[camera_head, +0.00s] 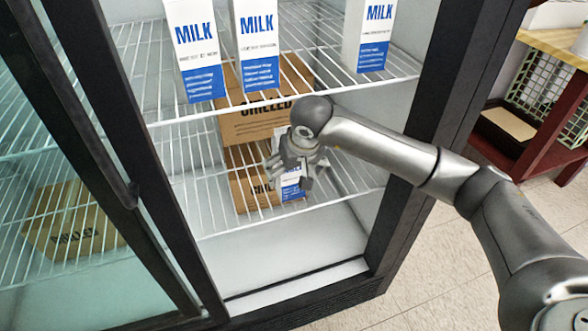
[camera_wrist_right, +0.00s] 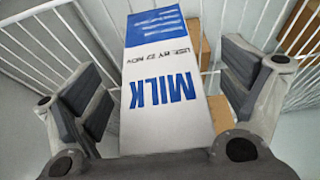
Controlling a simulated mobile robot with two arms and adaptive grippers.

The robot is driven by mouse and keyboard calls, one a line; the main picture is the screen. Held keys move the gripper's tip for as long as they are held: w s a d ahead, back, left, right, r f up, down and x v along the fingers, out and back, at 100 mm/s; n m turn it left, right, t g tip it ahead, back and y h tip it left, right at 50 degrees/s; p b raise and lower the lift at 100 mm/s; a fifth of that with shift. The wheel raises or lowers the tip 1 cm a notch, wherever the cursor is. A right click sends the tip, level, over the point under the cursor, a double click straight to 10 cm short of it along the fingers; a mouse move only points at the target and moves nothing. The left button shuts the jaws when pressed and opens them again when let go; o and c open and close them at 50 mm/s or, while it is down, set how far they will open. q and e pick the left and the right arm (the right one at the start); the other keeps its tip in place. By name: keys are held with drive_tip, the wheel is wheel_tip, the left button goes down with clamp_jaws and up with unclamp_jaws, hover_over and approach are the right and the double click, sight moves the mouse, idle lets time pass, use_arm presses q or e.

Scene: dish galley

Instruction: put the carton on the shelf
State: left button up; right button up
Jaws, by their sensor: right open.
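A white and blue milk carton (camera_head: 292,186) is on the lower wire shelf (camera_head: 345,180) of the fridge, mostly hidden behind my right gripper (camera_head: 296,170) in the head view. In the right wrist view the carton (camera_wrist_right: 163,65) appears between the two fingers of my right gripper (camera_wrist_right: 165,100), its MILK print upside down. The fingers are open on either side, with a visible gap at each side. My left gripper is out of view.
Milk cartons (camera_head: 257,45), (camera_head: 193,50), (camera_head: 375,36) stand on the upper wire shelf (camera_head: 320,75). The dark fridge frame (camera_head: 410,200) borders my right arm. A red cart (camera_head: 515,150) stands outside.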

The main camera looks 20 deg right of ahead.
drive_tip(key=shift+r, duration=0.1)
use_arm(q)
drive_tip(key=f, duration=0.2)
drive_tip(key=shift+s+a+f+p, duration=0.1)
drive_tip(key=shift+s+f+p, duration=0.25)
drive_tip(key=shift+p, duration=0.05)
use_arm(e)
drive_tip(key=v, duration=0.7)
drive_tip(key=shift+r, duration=0.25)
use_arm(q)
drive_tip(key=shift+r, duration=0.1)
use_arm(e)
drive_tip(key=shift+s+f, duration=0.1)
drive_tip(key=shift+s, duration=0.05)
